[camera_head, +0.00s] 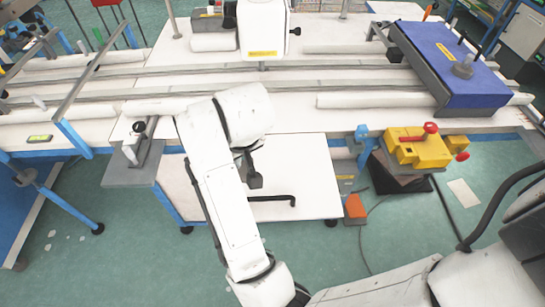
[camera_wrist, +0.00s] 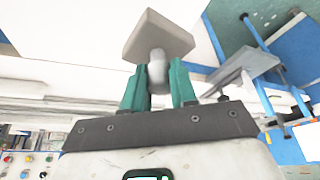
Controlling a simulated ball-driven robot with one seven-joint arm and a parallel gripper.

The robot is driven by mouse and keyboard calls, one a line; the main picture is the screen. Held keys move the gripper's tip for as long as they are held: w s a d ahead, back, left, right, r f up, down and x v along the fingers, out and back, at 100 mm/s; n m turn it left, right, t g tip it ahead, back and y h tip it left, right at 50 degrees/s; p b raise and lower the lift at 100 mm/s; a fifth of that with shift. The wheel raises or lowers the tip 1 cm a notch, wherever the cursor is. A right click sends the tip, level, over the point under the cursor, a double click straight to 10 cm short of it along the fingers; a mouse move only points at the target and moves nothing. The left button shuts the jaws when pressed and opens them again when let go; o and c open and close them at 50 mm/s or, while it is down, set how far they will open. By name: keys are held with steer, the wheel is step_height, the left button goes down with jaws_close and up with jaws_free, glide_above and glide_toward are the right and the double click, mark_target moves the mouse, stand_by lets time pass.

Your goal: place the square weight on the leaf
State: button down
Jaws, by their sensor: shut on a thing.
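In the wrist view, my gripper (camera_wrist: 159,90) has two teal fingers closed on the rounded stem of the square weight (camera_wrist: 158,35). The weight is a grey-beige square block, held beyond the fingertips and tilted in the picture. It appears clear of any surface. In the head view, my white arm reaches over the table's front edge; gripper and weight cannot be made out clearly there. A grey flap that may be the leaf (camera_head: 128,178) sticks out at the table's front left. A similar grey plate (camera_wrist: 248,68) shows right of the weight in the wrist view.
The long white table (camera_head: 290,115) carries rails and white rolls. A black-knobbed grey piece (camera_head: 132,143) stands by the flap. A blue-topped block (camera_head: 440,55) lies at the right, and a yellow device (camera_head: 415,148) sits at the front right. A blue-framed table (camera_head: 35,215) stands left.

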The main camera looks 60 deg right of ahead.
steer(key=s+d+r+m+p, duration=0.1)
steer(key=s+d+r, duration=0.1)
steer(key=s+d, duration=0.35)
steer(key=s+d+r+m+p, duration=0.1)
steer(key=s+d+r, duration=0.1)
steer(key=s, duration=0.7)
steer(key=b, duration=0.2)
glide_above(272, 163)
step_height(272, 163, down, 10)
steer(key=shift+r, duration=0.15)
steer(key=shift+f, duration=1.45)
steer(key=shift+f, duration=0.1)
